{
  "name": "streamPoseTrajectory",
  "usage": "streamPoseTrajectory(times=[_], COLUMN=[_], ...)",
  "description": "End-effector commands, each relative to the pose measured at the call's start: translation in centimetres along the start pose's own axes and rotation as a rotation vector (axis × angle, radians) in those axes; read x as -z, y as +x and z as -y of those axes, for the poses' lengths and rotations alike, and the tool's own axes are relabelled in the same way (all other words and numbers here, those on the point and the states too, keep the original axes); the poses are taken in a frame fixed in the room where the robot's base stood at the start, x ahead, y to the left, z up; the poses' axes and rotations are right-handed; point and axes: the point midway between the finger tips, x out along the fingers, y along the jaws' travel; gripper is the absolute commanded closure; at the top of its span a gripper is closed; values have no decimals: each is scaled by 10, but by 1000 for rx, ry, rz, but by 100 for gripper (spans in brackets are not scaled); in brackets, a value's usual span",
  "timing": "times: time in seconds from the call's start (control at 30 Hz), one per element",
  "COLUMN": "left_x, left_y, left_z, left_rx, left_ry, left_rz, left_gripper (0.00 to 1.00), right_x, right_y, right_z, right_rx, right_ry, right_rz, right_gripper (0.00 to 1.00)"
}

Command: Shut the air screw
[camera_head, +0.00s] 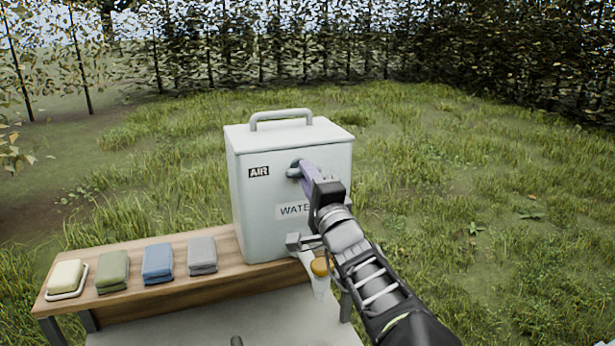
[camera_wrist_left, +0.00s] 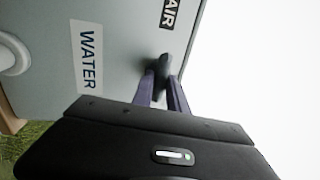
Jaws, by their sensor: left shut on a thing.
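The air screw (camera_head: 293,173) is a small grey knob on the front of the pale grey water tank (camera_head: 250,205), right of the AIR label (camera_head: 258,171). My left gripper (camera_head: 304,168) is shut on it, with its arm reaching in from the lower right. In the left wrist view, the two purple fingers (camera_wrist_left: 163,88) close around the dark end of the screw (camera_wrist_left: 162,66). The fingers hide part of the screw, so its turn cannot be read. My right gripper is not in view.
The tank stands on a wooden bench (camera_head: 135,298). Yellow soap on a dish (camera_head: 66,278), a green cloth (camera_head: 112,271), a blue cloth (camera_head: 157,263) and a grey cloth (camera_head: 202,255) lie left of it. A tap (camera_head: 298,242) sits low on the tank, near my arm. Grass surrounds the bench.

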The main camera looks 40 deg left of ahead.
Motion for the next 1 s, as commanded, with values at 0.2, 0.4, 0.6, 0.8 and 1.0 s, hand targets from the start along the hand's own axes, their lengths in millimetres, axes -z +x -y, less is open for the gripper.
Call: streamPoseTrajectory(times=[0.2, 0.4, 0.6, 0.8, 1.0], left_x=[1, 0, 0, 1, 2], left_y=[0, 0, 0, -3, -26], left_z=[1, 1, 0, 0, -1], left_rx=[3, 2, 1, 1, 3], left_ry=[2, 1, 0, 0, 0], left_rz=[-1, -1, 0, -2, -3], left_gripper=[100, 66, 60, 60, 60], right_x=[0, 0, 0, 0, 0], right_y=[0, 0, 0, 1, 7], right_z=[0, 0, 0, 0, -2], right_rx=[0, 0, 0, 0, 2], right_ry=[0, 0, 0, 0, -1], right_rz=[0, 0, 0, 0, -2], right_gripper=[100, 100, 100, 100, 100])
